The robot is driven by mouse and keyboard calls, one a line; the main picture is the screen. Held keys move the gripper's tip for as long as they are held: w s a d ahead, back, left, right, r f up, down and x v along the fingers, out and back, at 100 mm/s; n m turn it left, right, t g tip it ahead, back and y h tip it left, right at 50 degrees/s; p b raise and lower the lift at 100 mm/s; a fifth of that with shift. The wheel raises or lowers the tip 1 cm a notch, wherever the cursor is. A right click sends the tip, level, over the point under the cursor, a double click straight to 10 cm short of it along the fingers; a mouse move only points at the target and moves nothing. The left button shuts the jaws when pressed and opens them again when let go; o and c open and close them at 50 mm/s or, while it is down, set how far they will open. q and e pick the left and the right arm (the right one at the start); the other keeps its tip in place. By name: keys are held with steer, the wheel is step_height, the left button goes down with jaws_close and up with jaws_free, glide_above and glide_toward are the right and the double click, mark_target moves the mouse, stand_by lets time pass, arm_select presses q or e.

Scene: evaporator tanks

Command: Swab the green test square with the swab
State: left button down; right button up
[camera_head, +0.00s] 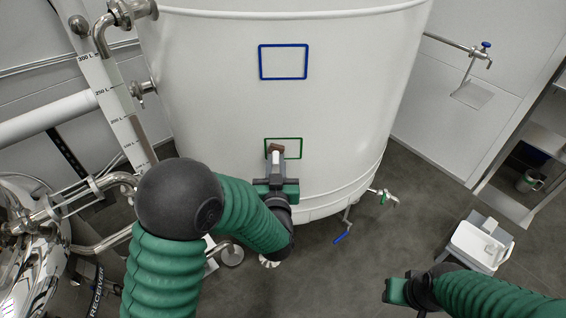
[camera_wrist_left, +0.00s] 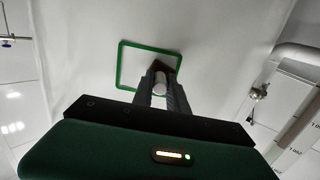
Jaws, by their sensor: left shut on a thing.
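The green test square (camera_head: 298,141) is an outlined frame on the lower front of the white tank (camera_head: 220,90). My left gripper (camera_head: 276,178) is shut on the swab (camera_head: 276,152), which has a white handle and a brown head. The swab's head overlaps the green square, left of its middle in the head view. In the left wrist view the green square (camera_wrist_left: 121,66) shows past the fingers, and the brown head of the swab (camera_wrist_left: 162,67) lies at its right side. I cannot tell if the head touches the tank. My right gripper (camera_head: 396,290) is empty at the lower right; its finger gap is unclear.
A blue outlined square (camera_head: 284,62) sits higher on the tank. A valve with a blue handle (camera_head: 343,236) hangs below the tank's rim. A white container (camera_head: 478,246) stands at the right. Pipes and a shiny vessel (camera_head: 30,250) crowd the left.

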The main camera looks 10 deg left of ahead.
arm_select(q)
steer(key=shift+s+a, duration=0.15)
steer(key=shift+a, duration=0.45)
steer(key=shift+s+a, duration=0.15)
steer(key=shift+a, duration=0.4)
steer(key=shift+s+d, duration=0.1)
steer(key=v, duration=0.6)
steer(key=shift+f, duration=0.25)
steer(key=p+v, duration=0.3)
steer(key=p, duration=0.1)
steer(key=shift+f, duration=0.1)
